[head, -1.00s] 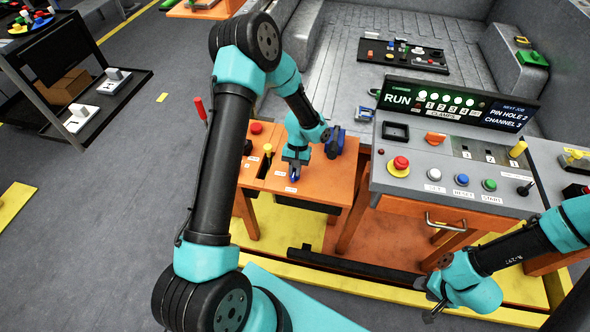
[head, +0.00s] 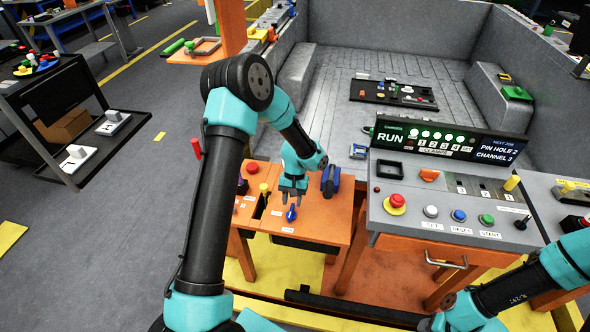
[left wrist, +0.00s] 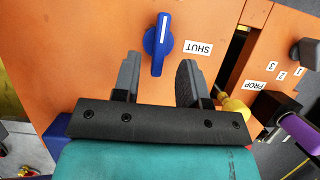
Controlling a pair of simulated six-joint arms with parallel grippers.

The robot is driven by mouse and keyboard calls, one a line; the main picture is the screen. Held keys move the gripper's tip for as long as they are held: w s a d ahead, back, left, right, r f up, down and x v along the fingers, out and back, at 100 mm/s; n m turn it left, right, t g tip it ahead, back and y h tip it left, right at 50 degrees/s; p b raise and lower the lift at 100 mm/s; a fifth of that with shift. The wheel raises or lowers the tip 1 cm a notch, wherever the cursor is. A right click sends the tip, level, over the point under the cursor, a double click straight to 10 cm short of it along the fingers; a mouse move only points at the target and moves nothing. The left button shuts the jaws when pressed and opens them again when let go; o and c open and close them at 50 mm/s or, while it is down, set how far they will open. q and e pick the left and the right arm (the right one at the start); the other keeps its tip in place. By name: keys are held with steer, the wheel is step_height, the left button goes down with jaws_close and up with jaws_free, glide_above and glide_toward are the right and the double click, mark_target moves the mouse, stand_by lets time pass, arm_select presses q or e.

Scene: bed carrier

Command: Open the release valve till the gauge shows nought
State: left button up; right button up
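The release valve looks to be the blue knob (head: 291,215) on the orange stand; it also shows in the left wrist view (left wrist: 158,45). Its white line runs nearly up and down there, and a "SHUT" label (left wrist: 198,47) is to its right. My left gripper (head: 292,198) is open and empty, apart from the knob; its two fingers (left wrist: 158,80) are spread just short of it. A dark blue housing (head: 331,182) beside the gripper may be the gauge; no dial face is visible. My right gripper's fingertips are not clear at the bottom edge.
A yellow-knobbed lever (head: 264,188) stands in a slot left of the valve, near a "PROP" label (left wrist: 262,86). A red mushroom button (head: 396,201) and several other buttons are on the grey console (head: 375,222) to the right. The display reads RUN.

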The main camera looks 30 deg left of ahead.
arm_select(q)
steer(key=v, duration=1.3)
steer(key=shift+w+r, duration=0.15)
steer(key=shift+r, duration=0.05)
